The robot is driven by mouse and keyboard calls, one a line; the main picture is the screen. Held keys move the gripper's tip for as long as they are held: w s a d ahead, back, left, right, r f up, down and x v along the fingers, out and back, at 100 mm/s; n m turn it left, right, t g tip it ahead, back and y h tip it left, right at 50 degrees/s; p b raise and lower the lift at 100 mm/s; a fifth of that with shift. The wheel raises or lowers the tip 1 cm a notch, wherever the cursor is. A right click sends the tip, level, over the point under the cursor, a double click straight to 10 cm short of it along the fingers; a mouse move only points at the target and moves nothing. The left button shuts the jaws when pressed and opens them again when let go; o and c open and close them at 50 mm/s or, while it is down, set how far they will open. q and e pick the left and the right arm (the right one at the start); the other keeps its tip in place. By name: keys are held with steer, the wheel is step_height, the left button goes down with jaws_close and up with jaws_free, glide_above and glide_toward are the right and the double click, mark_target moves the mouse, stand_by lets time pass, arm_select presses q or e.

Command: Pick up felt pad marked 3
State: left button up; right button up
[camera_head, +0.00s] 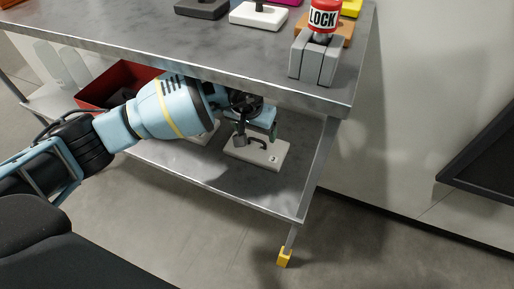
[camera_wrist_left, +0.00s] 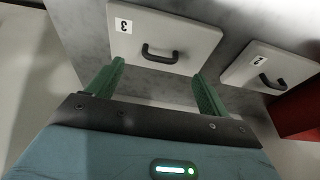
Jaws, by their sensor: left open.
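The felt pad marked 3 (camera_head: 262,155) is a flat pale block with a dark handle on the lower shelf. It also shows in the left wrist view (camera_wrist_left: 190,38), with its "3" label at the upper left and its black handle at the middle. My left gripper (camera_head: 257,138) reaches under the tabletop, just above and partly over the pad. In the left wrist view its green fingers (camera_wrist_left: 158,85) are spread wide, with the handle a little beyond and between them. Nothing is between the fingertips. My right gripper is not in view.
Another pale pad marked 2 (camera_wrist_left: 268,66) lies beside it, partly hidden by my arm in the head view. A red bin (camera_head: 112,88) stands farther left on the shelf. The tabletop (camera_head: 200,45) overhangs the shelf and holds a LOCK piece (camera_head: 322,18) on grey blocks (camera_head: 314,62).

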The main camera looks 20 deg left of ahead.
mark_target(256, 139)
arm_select(q)
steer(key=shift+f, duration=0.1)
steer(key=shift+f, duration=0.3)
steer(key=b+x, duration=0.1)
steer(key=x, duration=0.3)
steer(key=shift+w+f, duration=0.1)
steer(key=shift+f, duration=0.05)
steer(key=shift+c, duration=0.2)
steer(key=c, duration=1.3)
